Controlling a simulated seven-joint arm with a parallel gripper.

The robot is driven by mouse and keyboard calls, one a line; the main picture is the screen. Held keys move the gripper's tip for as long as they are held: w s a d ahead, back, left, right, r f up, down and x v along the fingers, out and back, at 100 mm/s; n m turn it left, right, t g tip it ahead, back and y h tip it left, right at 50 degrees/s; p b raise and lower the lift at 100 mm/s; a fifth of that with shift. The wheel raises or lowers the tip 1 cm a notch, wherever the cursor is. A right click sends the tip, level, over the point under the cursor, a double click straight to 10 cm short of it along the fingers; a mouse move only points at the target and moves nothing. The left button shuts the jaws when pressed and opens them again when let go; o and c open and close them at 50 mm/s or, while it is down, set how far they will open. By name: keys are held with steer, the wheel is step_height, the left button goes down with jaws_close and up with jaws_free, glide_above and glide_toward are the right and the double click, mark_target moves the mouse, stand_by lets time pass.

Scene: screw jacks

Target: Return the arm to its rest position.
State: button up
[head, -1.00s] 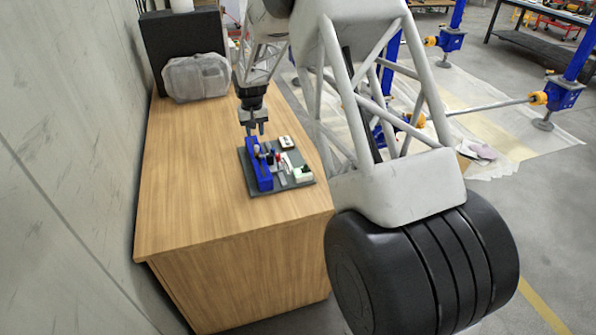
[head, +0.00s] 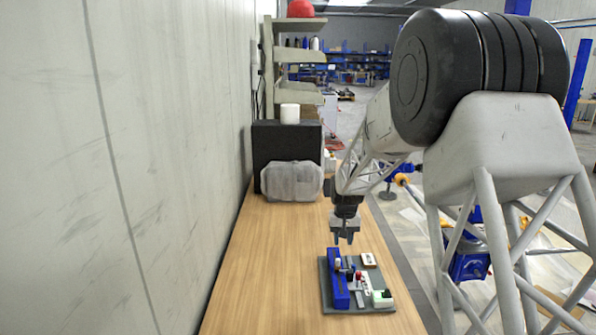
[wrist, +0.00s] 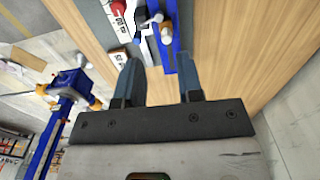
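My gripper (head: 347,237) hangs pointing down above the wooden table, over the back edge of a dark grey board. In the wrist view my gripper (wrist: 158,85) has its two fingers well apart with nothing between them. The dark board (head: 331,302) carries a blue block (head: 338,283), small red and white parts and a pale box. The blue block also shows beyond the fingers in the wrist view (wrist: 168,50).
The wooden table (head: 260,290) is bare to the left of the board. A pale wall (head: 150,170) runs along the left. A wrapped grey bundle (head: 291,181) and a black box (head: 265,145) stand at the table's far end. Blue lifting posts stand on the right.

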steer(key=s+d+r, duration=0.1)
steer(key=s+r, duration=0.4)
steer(key=s, duration=0.4)
steer(key=s+r+t, duration=0.1)
steer(key=s+r, duration=0.5)
steer(key=s, duration=0.2)
steer(key=s+d+r, duration=0.1)
steer(key=s+r, duration=0.4)
steer(key=s, duration=0.4)
steer(key=s+t, duration=0.1)
steer(key=s, duration=2.5)
steer(key=shift+s+d, duration=0.3)
steer(key=shift+d, duration=0.15)
